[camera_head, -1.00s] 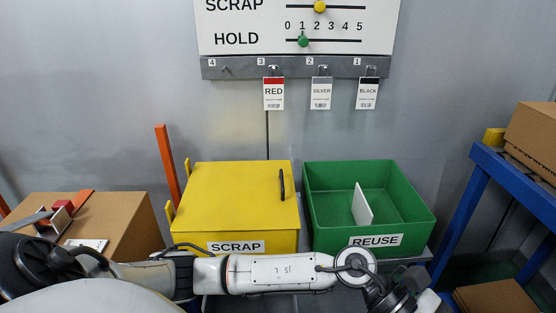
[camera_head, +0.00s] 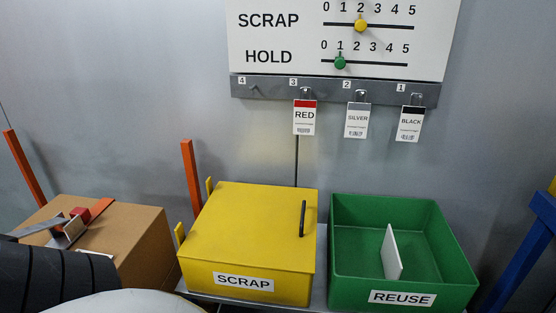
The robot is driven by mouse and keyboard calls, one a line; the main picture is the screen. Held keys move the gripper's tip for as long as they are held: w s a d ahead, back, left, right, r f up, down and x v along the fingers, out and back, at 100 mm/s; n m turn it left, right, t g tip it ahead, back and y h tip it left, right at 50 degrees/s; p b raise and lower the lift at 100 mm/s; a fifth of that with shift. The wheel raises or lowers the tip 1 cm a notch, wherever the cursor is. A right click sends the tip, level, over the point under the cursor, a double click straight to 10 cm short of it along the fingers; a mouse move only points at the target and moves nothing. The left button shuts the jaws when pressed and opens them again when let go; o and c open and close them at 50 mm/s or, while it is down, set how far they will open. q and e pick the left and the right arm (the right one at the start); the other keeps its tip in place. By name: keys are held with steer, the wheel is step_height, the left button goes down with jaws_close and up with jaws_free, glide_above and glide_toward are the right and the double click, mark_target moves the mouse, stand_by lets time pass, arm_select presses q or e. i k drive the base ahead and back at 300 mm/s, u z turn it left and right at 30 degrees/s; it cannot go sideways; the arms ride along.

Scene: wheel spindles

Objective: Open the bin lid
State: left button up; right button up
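The yellow bin (camera_head: 205,275) labelled SCRAP stands on a grey bench, and its flat yellow lid (camera_head: 250,222) is closed. A dark upright handle (camera_head: 302,219) is on the right part of the lid. Yellow hinge-like tabs (camera_head: 180,234) show on the bin's left side.
An open green bin (camera_head: 402,285) labelled REUSE stands close to the right, with a white divider (camera_head: 391,252) inside. Orange posts (camera_head: 192,175) stand behind. Tags (camera_head: 305,117) hang from the wall rail.

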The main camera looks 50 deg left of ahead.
mark_target(264, 227)
steer(key=i, duration=0.3)
steer(key=u, duration=3.1)
steer(key=k, duration=0.15)
steer(key=u, duration=0.05)
